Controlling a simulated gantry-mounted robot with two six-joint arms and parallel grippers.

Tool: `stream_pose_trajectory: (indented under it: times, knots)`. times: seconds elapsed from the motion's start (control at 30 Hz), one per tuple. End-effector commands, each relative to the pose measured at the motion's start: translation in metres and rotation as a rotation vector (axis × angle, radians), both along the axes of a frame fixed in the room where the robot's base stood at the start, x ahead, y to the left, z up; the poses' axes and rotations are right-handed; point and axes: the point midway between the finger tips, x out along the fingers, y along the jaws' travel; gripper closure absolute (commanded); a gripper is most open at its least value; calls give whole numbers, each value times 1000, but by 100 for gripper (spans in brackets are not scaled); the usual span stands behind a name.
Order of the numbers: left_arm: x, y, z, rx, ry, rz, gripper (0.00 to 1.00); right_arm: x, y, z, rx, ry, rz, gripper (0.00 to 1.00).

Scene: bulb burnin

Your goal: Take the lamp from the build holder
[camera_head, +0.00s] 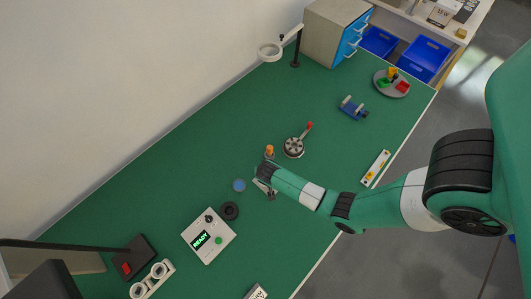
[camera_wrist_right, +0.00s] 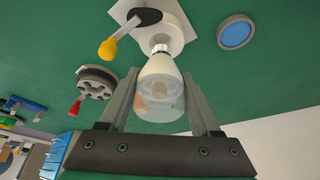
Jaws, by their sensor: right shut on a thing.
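In the right wrist view the lamp (camera_wrist_right: 158,82), with a white body, clear glass end and metal cap, is between the two fingers of my right gripper (camera_wrist_right: 162,100), which is shut on it. The lamp's cap points at the white build holder (camera_wrist_right: 180,28); I cannot tell whether it is still seated there. The holder has a black lever with a yellow knob (camera_wrist_right: 107,49). In the head view my right gripper (camera_head: 265,184) is over the middle of the table, and the arm hides most of the holder and lamp. My left gripper is not in view.
A blue disc (camera_head: 239,185) and a black ring (camera_head: 229,211) lie left of the holder. A white box reading READY (camera_head: 208,236) stands nearer. A round grey device with a red knob (camera_head: 294,147) stands behind. A tray (camera_head: 391,83) holds coloured pieces. Green table (camera_head: 190,150) is clear at left.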

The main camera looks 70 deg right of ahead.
Motion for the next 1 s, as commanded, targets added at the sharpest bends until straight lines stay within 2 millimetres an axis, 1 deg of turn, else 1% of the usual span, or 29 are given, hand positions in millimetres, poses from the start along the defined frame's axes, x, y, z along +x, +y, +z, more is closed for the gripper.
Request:
stream_pose_trajectory:
  times: [0.03,0.17,0.33,0.37,0.5,0.6,0.7,0.8,1.0]
  knots:
    - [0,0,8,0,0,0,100,-4,5,10,0,2,4,89]
    - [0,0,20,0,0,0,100,-14,18,29,1,1,4,89]
    - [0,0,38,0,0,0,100,-31,40,64,0,0,6,89]
    - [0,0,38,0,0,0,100,-37,47,65,1,4,8,89]
    - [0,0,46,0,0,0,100,-59,76,80,1,4,11,89]
    - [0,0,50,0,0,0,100,-71,92,88,0,2,10,89]
    - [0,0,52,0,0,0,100,-79,102,93,0,2,7,89]
    - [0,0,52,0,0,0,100,-84,107,95,1,3,3,89]
    - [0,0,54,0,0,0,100,-85,109,97,0,2,1,89]
